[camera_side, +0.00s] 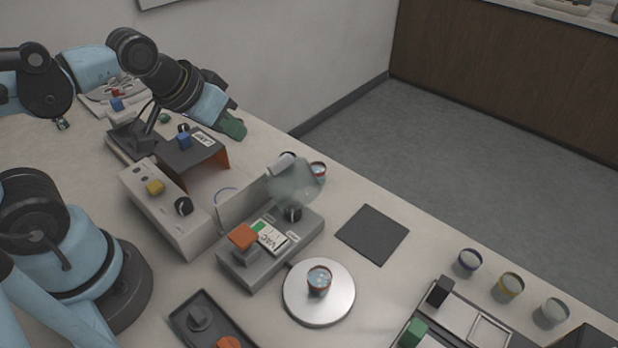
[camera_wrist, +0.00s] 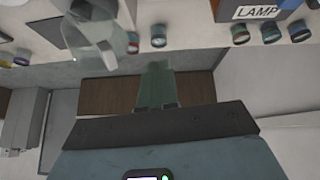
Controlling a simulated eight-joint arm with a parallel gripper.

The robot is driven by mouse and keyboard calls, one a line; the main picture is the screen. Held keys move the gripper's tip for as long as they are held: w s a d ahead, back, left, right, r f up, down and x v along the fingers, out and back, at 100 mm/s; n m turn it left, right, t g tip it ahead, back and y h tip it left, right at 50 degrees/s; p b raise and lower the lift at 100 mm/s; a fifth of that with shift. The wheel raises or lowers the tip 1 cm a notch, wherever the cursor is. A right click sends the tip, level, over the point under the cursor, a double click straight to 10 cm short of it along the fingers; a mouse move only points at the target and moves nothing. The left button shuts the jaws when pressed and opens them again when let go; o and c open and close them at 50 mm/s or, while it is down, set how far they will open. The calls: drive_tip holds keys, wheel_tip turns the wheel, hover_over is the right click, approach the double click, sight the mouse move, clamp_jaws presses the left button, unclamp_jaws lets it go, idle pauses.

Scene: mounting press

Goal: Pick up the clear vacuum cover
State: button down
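The clear vacuum cover (camera_side: 293,183) is a see-through, tilted piece at the back of the grey VAC unit (camera_side: 270,246), with a pale handle-like part at its top. In the wrist view the clear cover (camera_wrist: 93,38) shows at the upper left, off to one side of my fingers. My gripper (camera_side: 233,126) is up and to the left of the cover in the side view, apart from it. Its green fingers (camera_wrist: 156,85) look closed together, with no gap and nothing visible between them.
A lamp unit (camera_side: 205,150) with an orange side stands below my gripper. A round silver plate (camera_side: 318,305) carries a small cup (camera_side: 319,279). A dark square mat (camera_side: 372,234) lies right of the VAC unit. Several small cups line the table's far edge.

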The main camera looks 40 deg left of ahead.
drive_tip(key=shift+s+a+f+m+t, duration=0.1)
drive_tip(key=shift+a+m+t, duration=0.2)
drive_tip(key=shift+a+m, duration=0.3)
unclamp_jaws()
drive_tip(key=r+m+g+h, duration=0.2)
drive_tip(key=m+g, duration=0.1)
drive_tip(key=m, duration=0.3)
hover_over(282, 177)
drive_tip(key=a, duration=0.1)
drive_tip(key=shift+f, duration=0.1)
drive_tip(key=shift+d+g, duration=0.3)
drive_tip(key=shift+d, duration=0.1)
drive_tip(key=shift+d+x, duration=0.15)
drive_tip(key=shift+x, duration=2.85)
drive_tip(key=shift+d+x, duration=0.15)
drive_tip(key=shift+x, duration=2.85)
